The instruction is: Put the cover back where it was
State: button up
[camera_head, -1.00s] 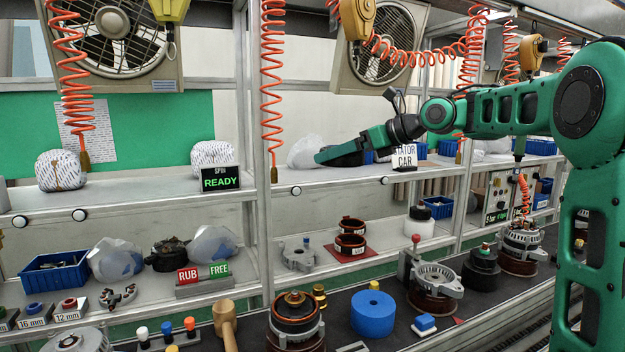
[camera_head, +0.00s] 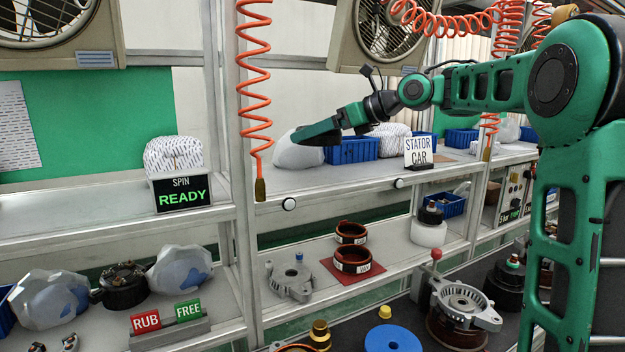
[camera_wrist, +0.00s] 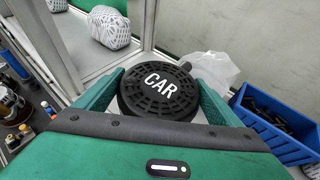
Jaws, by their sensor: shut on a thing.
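The cover (camera_wrist: 160,92) is a round black vented disc marked "CAR". In the wrist view it sits between the two green fingers of my gripper (camera_wrist: 161,85), which is shut on it at its sides. In the head view my gripper (camera_head: 312,134) is over the upper shelf (camera_head: 330,182), in front of a clear plastic bag and beside a blue bin. The cover is mostly hidden behind the fingers there. A "STATOR CAR" sign (camera_head: 418,152) stands on the same shelf, right of my gripper.
The plastic bag (camera_head: 292,156) and blue bin (camera_head: 355,150) are close to my gripper. A metal post (camera_head: 222,120) and hanging orange hose (camera_head: 254,80) are to its left.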

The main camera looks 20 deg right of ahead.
send_over(316, 180)
jog(key=f, duration=0.5)
jog(key=shift+a+f, duration=0.15)
jog(key=shift+a, duration=0.05)
jog(key=shift+s+f, duration=0.1)
jog(key=shift+f, duration=2.15)
jog(key=o, duration=0.9)
jog(key=shift+f, duration=0.1)
jog(key=shift+d, duration=0.1)
jog(key=v, duration=1.2)
